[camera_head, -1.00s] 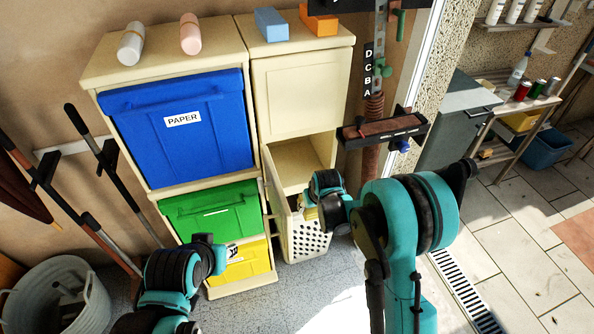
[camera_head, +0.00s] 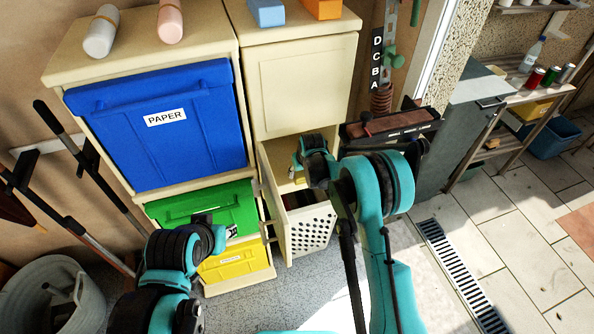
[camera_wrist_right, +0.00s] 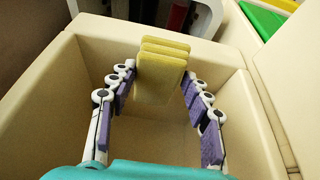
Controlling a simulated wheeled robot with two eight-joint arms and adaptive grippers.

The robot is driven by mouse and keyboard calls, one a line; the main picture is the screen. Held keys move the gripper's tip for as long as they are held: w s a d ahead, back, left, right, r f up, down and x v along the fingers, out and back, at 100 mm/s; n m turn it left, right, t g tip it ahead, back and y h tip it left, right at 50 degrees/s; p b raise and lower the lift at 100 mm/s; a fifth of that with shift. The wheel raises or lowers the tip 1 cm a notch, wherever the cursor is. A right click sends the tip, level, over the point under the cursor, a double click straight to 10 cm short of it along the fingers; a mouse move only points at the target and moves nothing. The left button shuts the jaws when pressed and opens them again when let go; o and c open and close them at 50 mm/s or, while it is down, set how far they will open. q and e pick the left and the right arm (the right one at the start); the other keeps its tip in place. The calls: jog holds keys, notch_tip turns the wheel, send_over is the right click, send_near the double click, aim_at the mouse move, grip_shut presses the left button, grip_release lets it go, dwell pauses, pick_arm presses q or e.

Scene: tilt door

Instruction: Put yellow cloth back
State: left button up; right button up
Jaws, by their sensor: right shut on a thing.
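The yellow cloth (camera_wrist_right: 160,72) is a thick folded stack between the fingertips of my right gripper (camera_wrist_right: 160,78) in the right wrist view. The fingers are shut on it from both sides. The cloth is over the cream inside of a tilt-out compartment. In the head view my right gripper (camera_head: 299,172) is at the opening of the tilted-out door (camera_head: 310,232), and my wrist mostly hides it and the cloth. The door has a perforated side and stands open. My left arm shows at the lower left, but its gripper fingers are hidden.
The cream cabinet (camera_head: 300,95) has a blue PAPER bin (camera_head: 165,120), a green bin (camera_head: 205,212) and a yellow bin (camera_head: 235,262). A white basket (camera_head: 50,295) and long-handled tools stand at left. A dark shelf (camera_head: 392,128) is right of the door. Floor is clear at right.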

jog(key=shift+w+a+f, duration=0.15)
jog(key=shift+w+f, duration=0.1)
jog(key=shift+w, duration=0.2)
jog(key=shift+w+a+f, duration=0.15)
jog(key=shift+w+f, duration=0.1)
jog(key=shift+w, duration=0.2)
jog(key=shift+w+a+f+b, duration=0.2)
jog(key=shift+w+f+b, duration=0.2)
jog(key=shift+w+f, duration=0.2)
jog(key=shift+w+a+f+b, duration=0.2)
jog(key=shift+w+f+b, duration=0.2)
jog(key=shift+w, duration=0.2)
jog(key=o, duration=1.2)
jog(key=shift+c, duration=0.2)
jog(key=shift+r, duration=0.1)
jog(key=p+v, duration=0.2)
jog(key=v, duration=0.5)
jog(key=shift+s+d+r+p, duration=0.1)
jog(key=shift+s+r+p, duration=0.1)
jog(key=shift+p, duration=0.15)
